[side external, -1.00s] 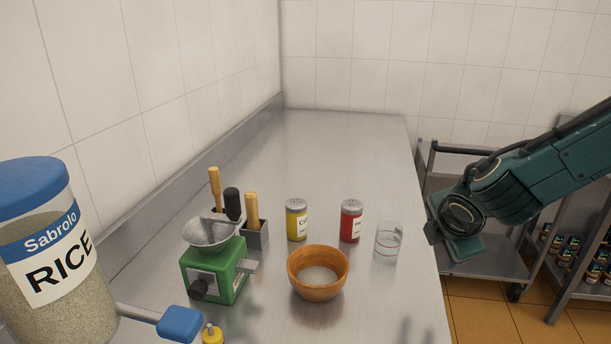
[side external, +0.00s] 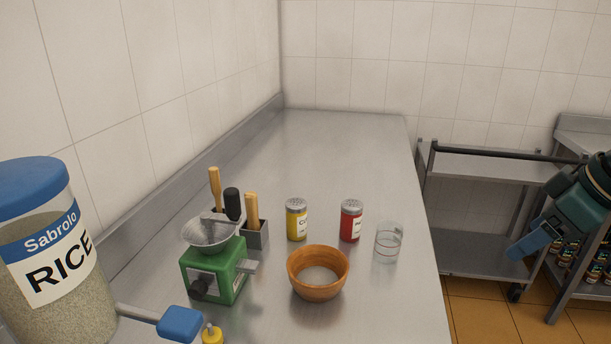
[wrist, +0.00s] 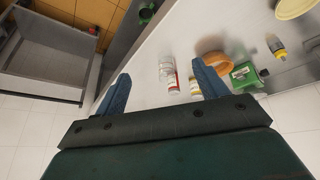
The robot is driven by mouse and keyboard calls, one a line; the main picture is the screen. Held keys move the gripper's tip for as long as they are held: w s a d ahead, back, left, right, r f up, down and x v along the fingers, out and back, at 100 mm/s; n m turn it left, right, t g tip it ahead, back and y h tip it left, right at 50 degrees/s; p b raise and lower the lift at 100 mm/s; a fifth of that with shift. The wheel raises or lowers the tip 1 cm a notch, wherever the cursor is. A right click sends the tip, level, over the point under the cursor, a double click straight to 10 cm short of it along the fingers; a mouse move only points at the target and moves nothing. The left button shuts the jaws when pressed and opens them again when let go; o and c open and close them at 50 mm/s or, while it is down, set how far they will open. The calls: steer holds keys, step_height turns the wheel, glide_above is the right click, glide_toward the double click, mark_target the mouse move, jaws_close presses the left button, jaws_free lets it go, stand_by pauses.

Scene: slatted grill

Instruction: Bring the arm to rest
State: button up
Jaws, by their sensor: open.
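My gripper (side external: 528,244) is at the right edge of the side external view, off the counter and in front of the metal shelving. Its blue fingers point down and left. In the wrist view my gripper (wrist: 160,88) shows two blue fingers spread wide apart with nothing held between them. Beyond the fingers lie the counter and its items, at a distance. The rest of my arm is mostly outside the side external view.
The steel counter (side external: 330,145) holds a green grinder (side external: 215,270), a wooden bowl (side external: 318,282), a yellow shaker (side external: 297,222), a red shaker (side external: 350,222), a glass (side external: 388,243) and a rice jar (side external: 50,260). A metal cart (side external: 485,255) stands beyond; the counter's back is clear.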

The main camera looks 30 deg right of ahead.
steer(key=shift+s+a+r+m, duration=0.1)
steer(key=shift+s+r+m, duration=0.1)
steer(key=shift+s, duration=0.2)
steer(key=shift+s+a+r+m, duration=0.1)
steer(key=shift+s+m, duration=0.1)
steer(key=shift+s, duration=0.15)
